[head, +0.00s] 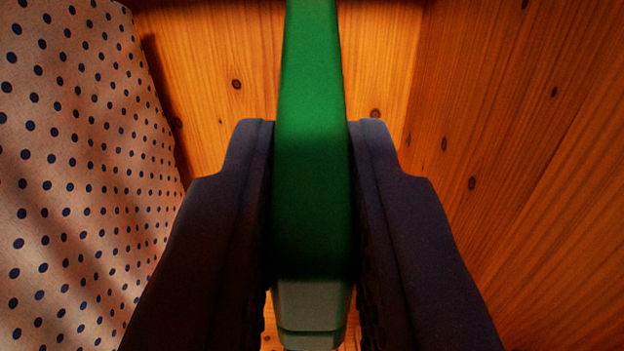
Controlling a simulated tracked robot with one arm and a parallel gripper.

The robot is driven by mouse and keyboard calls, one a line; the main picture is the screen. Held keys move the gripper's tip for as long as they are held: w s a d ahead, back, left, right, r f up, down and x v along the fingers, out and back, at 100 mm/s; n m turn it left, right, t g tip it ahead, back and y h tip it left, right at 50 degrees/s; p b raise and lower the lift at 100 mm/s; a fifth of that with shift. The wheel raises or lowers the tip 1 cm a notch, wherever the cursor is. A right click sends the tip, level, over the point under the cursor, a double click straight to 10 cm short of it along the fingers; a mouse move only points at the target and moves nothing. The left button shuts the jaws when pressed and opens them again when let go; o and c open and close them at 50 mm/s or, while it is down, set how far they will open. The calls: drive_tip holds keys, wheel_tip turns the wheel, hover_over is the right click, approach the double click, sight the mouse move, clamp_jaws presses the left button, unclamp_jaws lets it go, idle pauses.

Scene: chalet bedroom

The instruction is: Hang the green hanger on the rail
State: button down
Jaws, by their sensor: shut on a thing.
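The green hanger (312,90) is seen edge-on in the middle of the head view, as a long green bar running from the top edge down between my fingers. My gripper (312,150) is shut on it, with a dark finger against each side. A pale grey piece (310,305) shows just below the green part, between the fingers; I cannot tell what it belongs to. The hanger's upper end runs out of the picture, and its hook is not visible. The rail is not in view.
Knotty wooden panels stand behind (215,70) and to the right (540,170), close around my gripper. A pale cloth with dark dots (75,170) hangs along the left side. Narrow gaps show on either side of the hanger.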

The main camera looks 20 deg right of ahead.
drive_tip(key=c, duration=1.3)
unclamp_jaws()
drive_tip(key=b+v, duration=0.2)
drive_tip(key=v, duration=1.2)
